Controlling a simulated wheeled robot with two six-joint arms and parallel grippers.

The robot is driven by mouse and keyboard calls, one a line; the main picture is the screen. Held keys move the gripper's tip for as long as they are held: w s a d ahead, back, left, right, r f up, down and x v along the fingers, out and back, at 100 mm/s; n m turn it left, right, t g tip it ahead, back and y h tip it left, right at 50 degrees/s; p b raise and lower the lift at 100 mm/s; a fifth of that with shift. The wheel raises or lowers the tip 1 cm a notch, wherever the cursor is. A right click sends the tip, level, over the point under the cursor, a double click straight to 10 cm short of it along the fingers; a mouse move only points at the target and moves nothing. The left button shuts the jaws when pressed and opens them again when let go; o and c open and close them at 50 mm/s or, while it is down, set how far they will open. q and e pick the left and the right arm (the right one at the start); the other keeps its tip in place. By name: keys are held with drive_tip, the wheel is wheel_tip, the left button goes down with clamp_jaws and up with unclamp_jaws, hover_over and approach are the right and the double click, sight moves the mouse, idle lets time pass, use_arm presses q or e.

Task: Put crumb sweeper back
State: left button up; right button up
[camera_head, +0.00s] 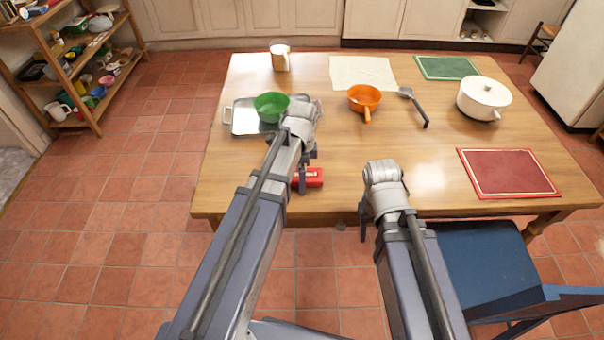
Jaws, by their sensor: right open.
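A small red object with a pale mark, which looks like the crumb sweeper (315,178), lies at the table's front edge, left of the middle. My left gripper (303,182) points down right at it and covers its left part. I cannot tell whether its fingers touch or grip it. My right gripper (363,222) is open and empty at the table's front edge, to the right of the red object. Its arm hides most of it.
On the wooden table (430,185) are a metal tray (243,118), green bowl (271,105), mug (280,58), orange pan (364,98), ladle (414,105), white pot (484,98) and red mat (508,173). A blue chair (480,262) stands at the front right. A full shelf (85,70) is at left.

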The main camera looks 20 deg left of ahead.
use_arm(q)
wheel_tip(320, 180, up, 12)
drive_tip(key=p, duration=1.2)
drive_tip(key=s+d+n+y, duration=0.1)
drive_tip(key=s+d+n, duration=0.9)
drive_tip(key=s, duration=0.4)
drive_tip(key=shift+s+d+n, duration=0.15)
drive_tip(key=shift+d+n, duration=0.1)
drive_tip(key=shift+n, duration=0.25)
